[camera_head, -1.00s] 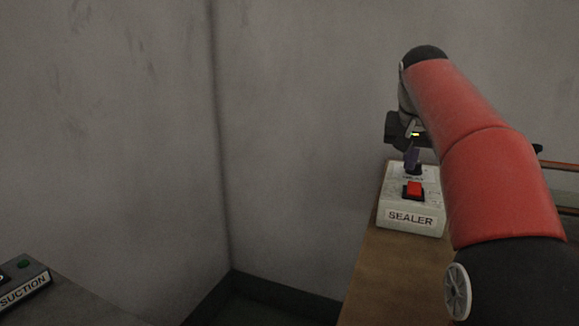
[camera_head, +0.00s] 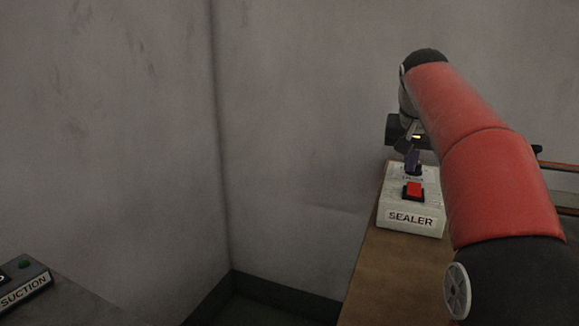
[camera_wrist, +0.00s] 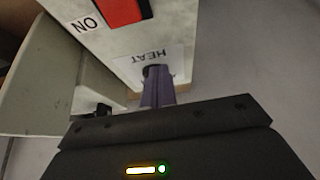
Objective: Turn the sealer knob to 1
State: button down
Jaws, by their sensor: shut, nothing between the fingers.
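The sealer (camera_head: 410,219) is a pale box with a "SEALER" label on the wooden table at the right of the head view. A red switch (camera_head: 414,189) sits on its top; in the wrist view the red switch (camera_wrist: 124,10) is beside an "ON" label. The knob area, by the "HEAT" label (camera_wrist: 141,57), is mostly hidden behind my fingers. My gripper (camera_head: 413,165) is above this spot, its purple fingers pointing down at it. In the wrist view my gripper (camera_wrist: 158,72) has its fingers together. Contact with the knob and its setting cannot be made out.
The wooden table (camera_head: 385,270) runs along the right. A box labelled "SUCTION" (camera_head: 24,289) stands at the lower left, with a green button. Grey walls rise close behind. In the wrist view a pale panel (camera_wrist: 45,95) is at the left.

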jog(key=shift+s+d+p, duration=0.35)
jog(key=shift+d+p, duration=0.2)
jog(key=shift+p, duration=0.25)
jog(key=shift+d+p, duration=0.5)
jog(key=shift+p, duration=0.05)
jog(key=shift+s, duration=0.4)
notch_tip(320, 180, up, 6)
dwell(0.6)
jog(key=shift+a, duration=0.1)
